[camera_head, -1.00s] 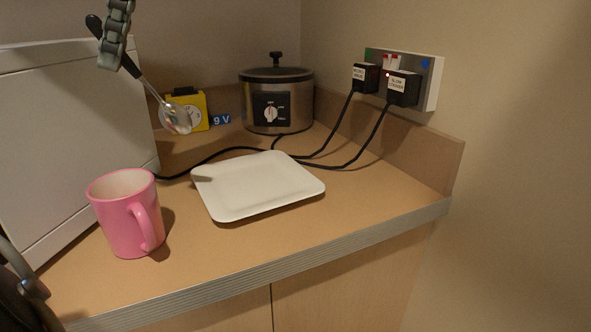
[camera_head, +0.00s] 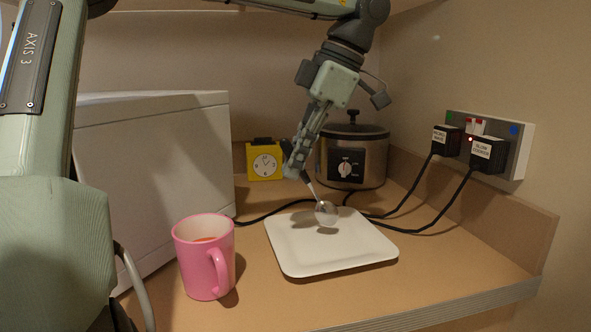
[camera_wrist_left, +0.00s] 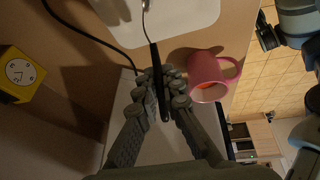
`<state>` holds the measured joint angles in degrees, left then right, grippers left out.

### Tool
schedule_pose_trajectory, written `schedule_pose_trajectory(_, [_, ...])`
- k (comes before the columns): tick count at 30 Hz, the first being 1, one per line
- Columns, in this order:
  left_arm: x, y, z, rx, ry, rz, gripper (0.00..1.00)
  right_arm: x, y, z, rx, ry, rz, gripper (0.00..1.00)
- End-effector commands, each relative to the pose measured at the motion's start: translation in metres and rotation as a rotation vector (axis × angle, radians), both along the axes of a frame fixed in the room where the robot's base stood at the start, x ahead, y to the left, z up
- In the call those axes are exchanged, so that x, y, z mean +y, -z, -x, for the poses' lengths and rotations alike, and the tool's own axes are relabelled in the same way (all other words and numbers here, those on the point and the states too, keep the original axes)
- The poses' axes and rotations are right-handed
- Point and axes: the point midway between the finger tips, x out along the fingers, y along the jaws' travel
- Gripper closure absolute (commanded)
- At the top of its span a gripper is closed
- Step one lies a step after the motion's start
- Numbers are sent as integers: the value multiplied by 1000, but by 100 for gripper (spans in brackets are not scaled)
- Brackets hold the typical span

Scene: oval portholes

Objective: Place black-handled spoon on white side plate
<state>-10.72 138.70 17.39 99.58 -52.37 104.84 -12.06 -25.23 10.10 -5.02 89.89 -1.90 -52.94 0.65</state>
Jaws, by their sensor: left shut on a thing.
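The black-handled spoon is held in my left gripper (camera_head: 297,174). Its silver bowl (camera_head: 326,212) points down over the back half of the white side plate (camera_head: 300,258), with a shadow just below it. I cannot tell whether the bowl touches the plate. In the left wrist view the gripper (camera_wrist_left: 158,88) is shut around the black handle (camera_wrist_left: 155,62), and the plate (camera_wrist_left: 190,18) lies beyond it at the top. In the head view the fingers hide most of the handle. My right gripper does not show.
A pink mug (camera_head: 205,262) stands left of the plate. A white box-like appliance (camera_head: 155,160) is behind it. A yellow clock (camera_head: 264,161) and a slow cooker (camera_head: 352,160) stand at the back. Black cables (camera_head: 420,228) run behind the plate to wall plugs (camera_head: 487,153).

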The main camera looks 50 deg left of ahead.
Motion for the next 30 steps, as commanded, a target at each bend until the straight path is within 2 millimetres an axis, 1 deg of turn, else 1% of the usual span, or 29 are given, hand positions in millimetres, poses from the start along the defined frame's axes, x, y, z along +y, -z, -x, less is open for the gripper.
schedule_pose_trajectory(1, [0,9,0,4,1,2,100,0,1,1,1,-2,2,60])
schedule_pose_trajectory(4, [0,18,0,1,1,2,100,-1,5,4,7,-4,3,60])
schedule_pose_trajectory(13, [0,20,0,0,1,2,100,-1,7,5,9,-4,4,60])
schedule_pose_trajectory(17, [0,22,0,1,1,1,100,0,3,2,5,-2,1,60])
schedule_pose_trajectory(18, [0,21,0,1,1,1,90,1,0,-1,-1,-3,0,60])
schedule_pose_trajectory(22, [0,21,0,1,1,1,74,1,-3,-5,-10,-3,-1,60])
schedule_pose_trajectory(30, [0,21,0,1,1,1,73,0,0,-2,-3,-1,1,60])
